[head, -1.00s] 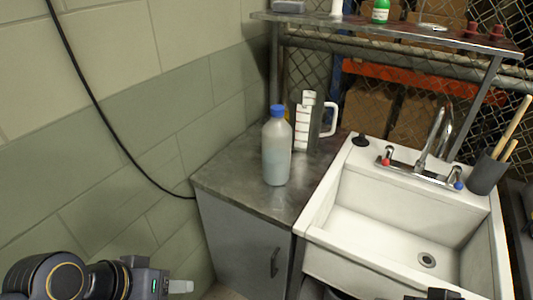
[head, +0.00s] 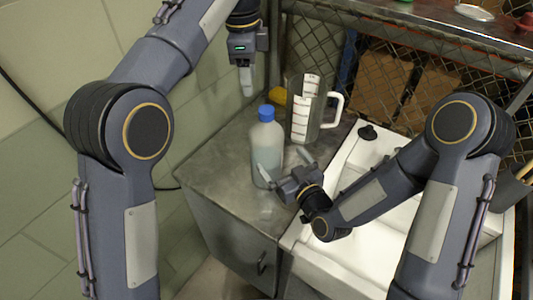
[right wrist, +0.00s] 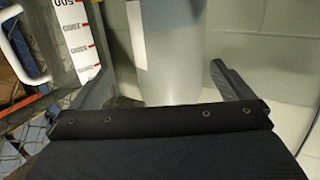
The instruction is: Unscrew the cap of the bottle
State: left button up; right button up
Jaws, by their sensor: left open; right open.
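The bottle (head: 266,148) is translucent with a blue cap (head: 266,112) on top. It stands upright on the metal counter. My left gripper (head: 248,88) is open, pointing down, above and a little left of the cap, apart from it. My right gripper (head: 284,168) is open low at the bottle's front right, with its fingers directed toward the bottle's lower body. In the right wrist view the bottle (right wrist: 165,50) stands between the two spread fingers, and its cap is out of frame. I cannot tell whether either finger touches the bottle.
A measuring jug (head: 308,105) with a white handle stands just behind and right of the bottle, with a yellow item (head: 278,96) beside it. The white sink (head: 340,262) is at the right. A metal shelf (head: 400,32) runs above the counter (head: 215,165), whose front left is clear.

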pick_arm(q)
jog(key=d, duration=0.1)
jog(key=d+m, duration=0.1)
jog(key=d+f, duration=0.1)
jog(key=shift+w+d+y, duration=0.15)
jog(key=shift+w+y, duration=0.1)
jog(key=shift+y, duration=0.05)
pick_arm(e)
jog(key=shift+s+a+f+t, duration=0.2)
jog(key=shift+a+f+t, duration=0.2)
jog(key=shift+a+f, duration=0.15)
pick_arm(q)
jog(key=shift+d+m, duration=0.25)
jog(key=shift+m, duration=0.05)
pick_arm(e)
jog(key=shift+w+a, duration=0.1)
jog(key=x, duration=0.7)
jog(key=shift+w+a+r, duration=0.15)
jog(key=shift+w, duration=0.05)
